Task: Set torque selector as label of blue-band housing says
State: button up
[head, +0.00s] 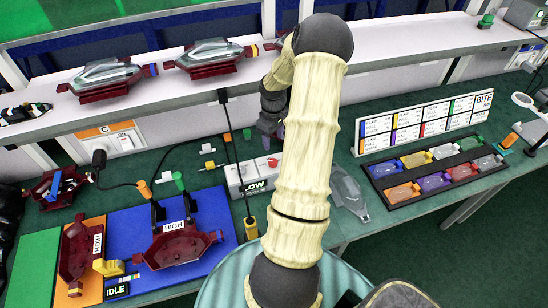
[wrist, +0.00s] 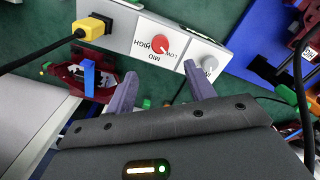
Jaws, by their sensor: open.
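The torque selector (head: 247,174) is a pale box with a red knob (wrist: 161,43) ringed by HIGH, MID and LOW. In the head view its front sign reads LOW. In the wrist view my gripper (wrist: 160,88) is open and empty, purple fingers apart, close to the selector with the knob beyond the gap. In the head view my gripper (head: 272,130) is partly hidden by my arm. A red housing (head: 182,247) on the blue mat carries a HIGH label. Another red housing (head: 77,250) on the orange mat also reads HIGH.
A dark tray (head: 430,172) of coloured lamp parts and a label board (head: 425,118) stand at the right. A grey shelf (head: 390,42) runs behind with more housings. An IDLE sign (head: 117,291) is at the front left.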

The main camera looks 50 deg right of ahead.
aim_at(274, 161)
notch_tip(274, 161, down, 12)
jog(key=shift+r+p, duration=0.15)
jog(key=shift+p, duration=0.85)
jog(key=c, duration=1)
